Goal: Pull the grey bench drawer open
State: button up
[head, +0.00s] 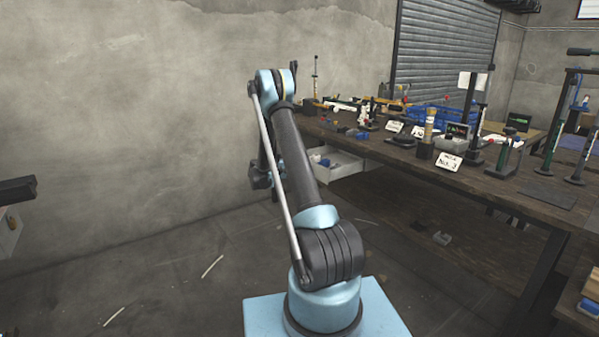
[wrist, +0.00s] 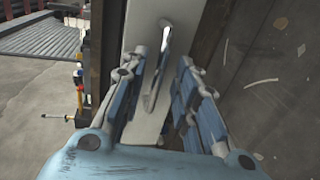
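The grey bench drawer (head: 345,163) stands out from under the workbench in the head view, with small blue and white items inside. In the wrist view its pale front (wrist: 146,131) fills the upper middle, with a shiny bar handle (wrist: 158,75) on it. My gripper (wrist: 160,68) is open, with one finger on each side of the handle. Gaps show between the fingers and the bar, though contact at the tips is hard to tell.
The dark wooden workbench (head: 400,158) carries rivet presses, label cards and a blue bin (head: 428,116). A lower shelf (head: 440,210) lies beneath it. A concrete wall (head: 130,110) stands behind my arm. The floor to the left is mostly free, with a few pale strips.

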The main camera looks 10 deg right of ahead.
jog(key=v, duration=1.2)
dwell(0.3)
